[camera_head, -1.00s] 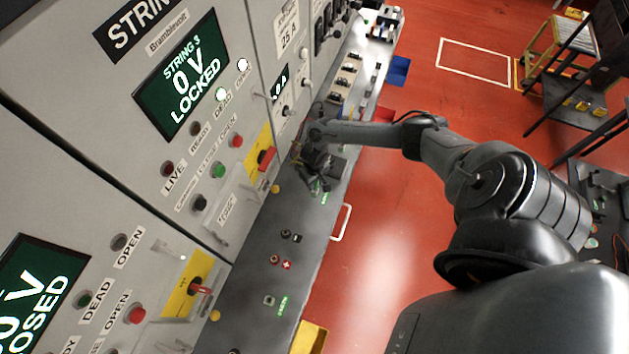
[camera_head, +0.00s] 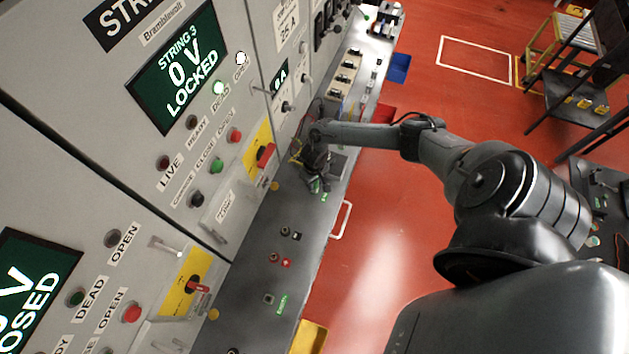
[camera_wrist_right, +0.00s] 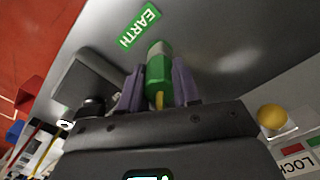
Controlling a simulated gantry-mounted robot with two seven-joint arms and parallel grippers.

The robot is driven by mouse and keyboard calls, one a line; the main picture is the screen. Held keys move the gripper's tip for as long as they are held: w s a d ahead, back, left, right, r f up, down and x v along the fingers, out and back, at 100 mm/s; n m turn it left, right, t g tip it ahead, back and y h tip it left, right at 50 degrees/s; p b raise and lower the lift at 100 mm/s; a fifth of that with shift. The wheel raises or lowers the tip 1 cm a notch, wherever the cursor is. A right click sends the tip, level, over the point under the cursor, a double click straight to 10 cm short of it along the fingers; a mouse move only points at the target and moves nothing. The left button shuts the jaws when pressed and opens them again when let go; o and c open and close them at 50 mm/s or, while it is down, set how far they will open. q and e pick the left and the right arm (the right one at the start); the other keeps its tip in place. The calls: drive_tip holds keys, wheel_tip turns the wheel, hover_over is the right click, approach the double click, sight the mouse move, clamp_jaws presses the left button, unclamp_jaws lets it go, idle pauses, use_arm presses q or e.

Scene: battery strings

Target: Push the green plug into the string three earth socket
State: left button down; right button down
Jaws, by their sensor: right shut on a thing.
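The green plug (camera_wrist_right: 158,75) is held between the two purple-grey fingers of my right gripper (camera_wrist_right: 158,88) in the right wrist view. Its far end meets or lies very close to the grey ledge surface; I cannot tell how deep it sits. A yellow lead shows at its rear. A green EARTH label (camera_wrist_right: 139,26) lies just beyond it. The socket itself is hidden by the plug. In the head view my right gripper (camera_head: 317,182) is low over the ledge below the STRING 3 display (camera_head: 179,68), beside a small green label (camera_head: 324,197). My left gripper is not in view.
The grey ledge (camera_head: 255,245) runs along the cabinet front, with other sockets and a second green label (camera_head: 282,304) nearer me. A red switch handle on a yellow plate (camera_head: 265,153) stands close behind the gripper. Red floor lies open to the right.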

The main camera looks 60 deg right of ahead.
drive_tip(key=shift+f, duration=0.25)
drive_tip(key=c, duration=0.7)
unclamp_jaws()
drive_tip(key=shift+c, duration=0.2)
wheel_tip(320, 180, up, 11)
drive_tip(key=shift+f+p, duration=0.1)
drive_tip(key=shift+p, duration=0.4)
